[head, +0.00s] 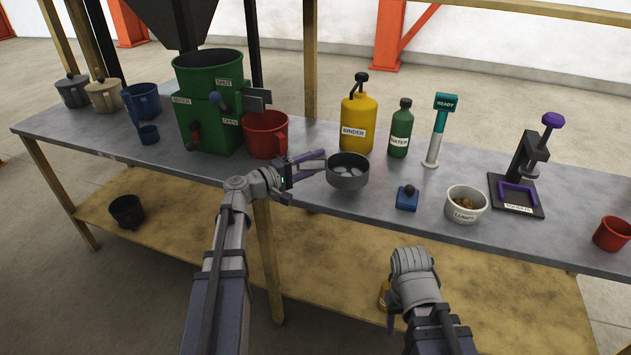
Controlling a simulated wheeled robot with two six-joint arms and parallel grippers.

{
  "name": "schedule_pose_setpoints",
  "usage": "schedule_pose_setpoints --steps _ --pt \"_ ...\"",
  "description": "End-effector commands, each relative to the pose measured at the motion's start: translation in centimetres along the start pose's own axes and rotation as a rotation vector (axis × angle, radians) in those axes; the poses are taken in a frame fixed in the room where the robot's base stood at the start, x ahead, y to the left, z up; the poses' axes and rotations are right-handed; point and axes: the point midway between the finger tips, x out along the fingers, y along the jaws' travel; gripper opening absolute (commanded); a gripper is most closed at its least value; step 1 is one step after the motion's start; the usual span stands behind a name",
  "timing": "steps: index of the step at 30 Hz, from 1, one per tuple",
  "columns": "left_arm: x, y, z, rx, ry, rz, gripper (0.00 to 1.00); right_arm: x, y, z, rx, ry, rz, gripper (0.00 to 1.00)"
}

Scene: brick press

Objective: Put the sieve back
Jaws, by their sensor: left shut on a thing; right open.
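The sieve (348,179), a round dark grey pan with pale spots inside, is at the front edge of the grey bench, right of the red jug. My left gripper (323,163) is shut on the sieve's left side. I cannot tell whether the sieve touches the bench or is held just above it. My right gripper (389,318) hangs low in front of the bench, open, its fingers mostly hidden by its own wrist.
The green mill (208,125) and red jug (266,136) stand left. Behind are the yellow binder bottle (358,114) and green water bottle (400,130). Right are a blue block (407,201), white lumps bowl (466,209), press (516,192) and red cup (612,234). A black pot (127,211) sits below.

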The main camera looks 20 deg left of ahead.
Motion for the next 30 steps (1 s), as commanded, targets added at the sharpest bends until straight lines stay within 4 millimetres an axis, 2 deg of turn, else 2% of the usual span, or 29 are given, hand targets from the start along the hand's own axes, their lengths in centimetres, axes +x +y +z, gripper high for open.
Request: schedule_pose_setpoints --steps 5,13,26,27,30 --pt "0.0 -0.6 0.0 -0.001 0.000 0.001 0.00 0.6 -0.1 0.0 0.000 0.000 0.000 0.50" --pt "0.0 -3.7 0.0 -0.001 0.000 0.001 0.00 3.7 -0.3 -0.2 0.000 0.000 0.000 0.50" --pt "0.0 -4.0 0.0 -0.001 0.000 0.001 0.00 4.0 -0.4 -0.2 0.000 0.000 0.000 0.50" --pt "0.0 -3.9 0.0 0.000 0.000 0.000 0.52 3.9 -0.4 -0.2 0.000 0.000 0.000 0.50" --pt "0.0 -3.9 0.0 0.000 0.000 0.000 0.63 3.9 -0.4 -0.2 0.000 0.000 0.000 0.50"
